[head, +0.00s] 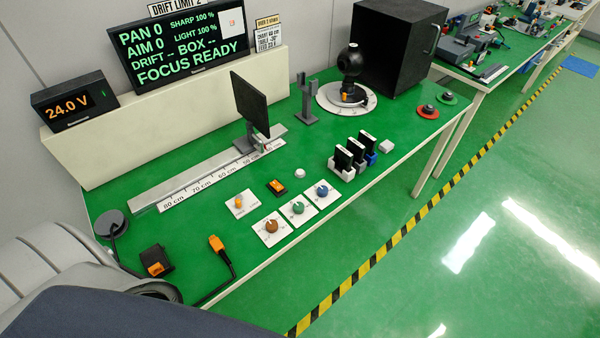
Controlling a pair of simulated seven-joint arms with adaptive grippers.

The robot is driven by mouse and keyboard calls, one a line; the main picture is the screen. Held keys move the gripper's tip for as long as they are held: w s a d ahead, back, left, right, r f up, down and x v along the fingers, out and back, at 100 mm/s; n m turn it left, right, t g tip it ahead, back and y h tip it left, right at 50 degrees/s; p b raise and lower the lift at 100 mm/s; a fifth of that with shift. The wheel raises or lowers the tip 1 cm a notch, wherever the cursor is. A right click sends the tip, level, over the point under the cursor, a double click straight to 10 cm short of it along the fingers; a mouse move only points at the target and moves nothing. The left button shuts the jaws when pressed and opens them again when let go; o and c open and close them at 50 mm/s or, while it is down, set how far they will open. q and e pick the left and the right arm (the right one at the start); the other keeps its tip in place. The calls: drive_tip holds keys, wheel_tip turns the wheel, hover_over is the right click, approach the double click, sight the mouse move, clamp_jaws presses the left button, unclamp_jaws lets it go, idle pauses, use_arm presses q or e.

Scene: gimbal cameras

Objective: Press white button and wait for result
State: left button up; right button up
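A small round white button (300,173) sits on the green tabletop, behind the row of knobs and to the right of an orange-topped switch (277,187). Nothing touches it. The display (180,42) on the back panel reads PAN 0, AIM 0, SHARP 100 %, LIGHT 100 %, DRIFT -- BOX -- and FOCUS READY. Large grey and dark parts of my own body fill the lower left corner. Neither of my grippers shows.
Knobs on white plates (297,209), a ruler rail with a dark upright plate (251,104), a rack of black cards (350,157) and a black box (400,48) stand on the table (205,243). A cable with an orange-tipped plug (217,244) lies near the front edge.

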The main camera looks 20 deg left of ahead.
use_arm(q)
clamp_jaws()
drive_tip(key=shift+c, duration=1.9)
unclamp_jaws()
